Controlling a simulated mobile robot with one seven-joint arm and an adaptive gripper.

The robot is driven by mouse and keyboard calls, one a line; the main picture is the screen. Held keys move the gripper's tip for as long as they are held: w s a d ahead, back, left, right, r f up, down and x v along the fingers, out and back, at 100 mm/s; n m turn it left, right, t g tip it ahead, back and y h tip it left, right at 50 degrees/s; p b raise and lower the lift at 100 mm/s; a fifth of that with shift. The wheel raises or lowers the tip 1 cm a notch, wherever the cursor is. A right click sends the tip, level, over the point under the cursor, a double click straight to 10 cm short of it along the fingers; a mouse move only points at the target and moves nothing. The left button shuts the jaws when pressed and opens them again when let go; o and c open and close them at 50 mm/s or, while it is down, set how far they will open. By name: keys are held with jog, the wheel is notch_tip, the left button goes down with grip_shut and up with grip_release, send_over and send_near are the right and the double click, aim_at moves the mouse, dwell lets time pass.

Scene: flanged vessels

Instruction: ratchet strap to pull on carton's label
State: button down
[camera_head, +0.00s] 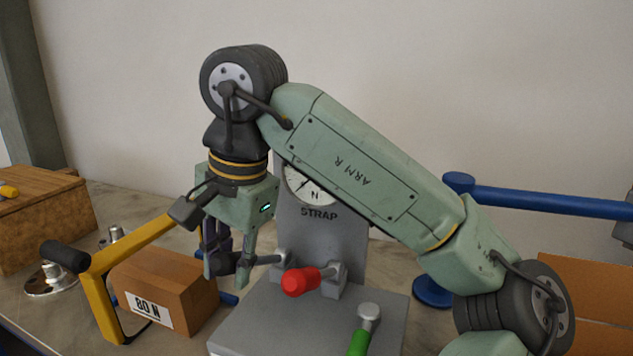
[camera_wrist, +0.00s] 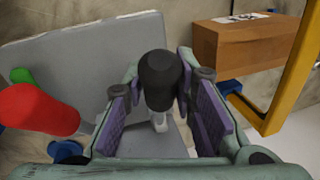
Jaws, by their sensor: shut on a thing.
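A grey stand marked STRAP (camera_head: 335,235) carries a round dial (camera_head: 311,185) marked N, partly hidden by my arm. Its needle reading is too small to tell. My gripper (camera_head: 226,262) is shut on a black-handled lever (camera_head: 268,260) in front of the stand; the black handle (camera_wrist: 160,80) shows between the purple finger pads in the wrist view. A red handle (camera_head: 300,281) and a green handle (camera_head: 360,342) are on the same stand, right of my gripper. The brown carton (camera_head: 190,280), with its white label (camera_head: 149,311) reading 80 N, sits left of the stand.
A metal flange (camera_head: 50,280) and a wooden box (camera_head: 45,225) lie farther left. A blue bar (camera_head: 550,201) and an orange-brown box (camera_head: 590,285) are at the right.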

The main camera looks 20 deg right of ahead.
jog(key=shift+f, duration=0.15)
dwell(0.4)
jog(key=f+b, duration=0.1)
jog(key=f, duration=0.1)
jog(key=s+f+b, duration=0.1)
jog(key=f+b, duration=0.1)
jog(key=s+a+f+b, duration=0.1)
jog(key=f+b, duration=0.1)
jog(key=shift+a+f, duration=0.1)
jog(key=shift+f, duration=0.05)
jog(key=r+p, duration=0.2)
jog(key=w+d+r+p, duration=0.1)
jog(key=r+p, duration=0.1)
jog(key=w+r+p, duration=0.1)
jog(key=r+p, duration=0.1)
jog(key=r, duration=0.1)
jog(key=shift+d, duration=0.15)
jog(key=shift+f, duration=0.2)
